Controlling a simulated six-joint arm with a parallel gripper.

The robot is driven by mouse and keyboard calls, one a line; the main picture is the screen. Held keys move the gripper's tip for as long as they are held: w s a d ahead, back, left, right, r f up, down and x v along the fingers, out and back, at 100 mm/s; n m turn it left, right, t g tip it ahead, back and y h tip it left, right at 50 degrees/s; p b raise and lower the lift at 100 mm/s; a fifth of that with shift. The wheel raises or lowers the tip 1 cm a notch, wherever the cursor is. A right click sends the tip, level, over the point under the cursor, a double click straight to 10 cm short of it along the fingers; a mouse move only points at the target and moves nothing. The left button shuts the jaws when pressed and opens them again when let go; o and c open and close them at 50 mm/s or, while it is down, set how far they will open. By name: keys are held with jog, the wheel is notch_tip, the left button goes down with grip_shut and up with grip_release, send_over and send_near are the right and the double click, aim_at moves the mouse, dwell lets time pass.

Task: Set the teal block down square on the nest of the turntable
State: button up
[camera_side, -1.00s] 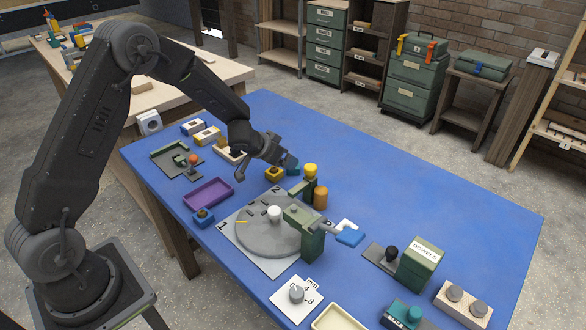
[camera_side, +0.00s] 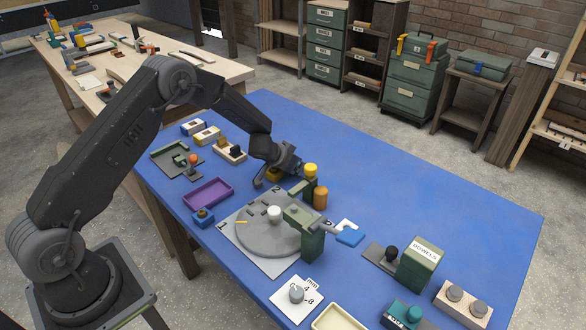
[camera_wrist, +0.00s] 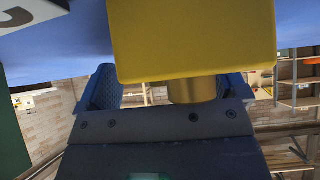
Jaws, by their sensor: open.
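The turntable (camera_side: 262,238) is a grey disc on a pale plate with printed numbers, with a white knob (camera_side: 274,212) at its middle. Small dark raised pieces (camera_side: 258,209) near its far edge look like the nest; no block sits there.
A green post (camera_side: 312,243) stands over the turntable's right edge. A yellow-topped green post and an orange cylinder (camera_side: 320,197) stand right of my gripper. A purple tray (camera_side: 207,194) and a blue block (camera_side: 203,217) lie to the left.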

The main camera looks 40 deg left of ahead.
jog(key=c, duration=1.1)
jog(key=shift+o, duration=0.2)
jog(key=shift+r, duration=0.15)
jog(key=shift+r, duration=1.9)
jog(key=s+a+r, duration=0.6)
jog(key=a, duration=0.3)
jog(key=s+d+r+m+h, duration=0.1)
jog(key=s+d+r+m, duration=0.1)
jog(key=s+d+r, duration=0.4)
jog(key=s+d+r+m+h, duration=0.2)
jog(key=s+d+r, duration=0.15)
jog(key=d, duration=0.55)
jog(key=s+f+m+g+h, duration=0.1)
jog(key=f, duration=0.3)
jog(key=s+f+m+h, duration=0.1)
jog(key=f+m, duration=0.1)
jog(key=f, duration=0.1)
jog(key=s+f+m+g+h, duration=0.1)
jog(key=f+m, duration=0.1)
jog(key=f, duration=0.2)
jog(key=shift+s+a+f+g, duration=0.25)
jog(key=shift+a+f+g, duration=0.05)
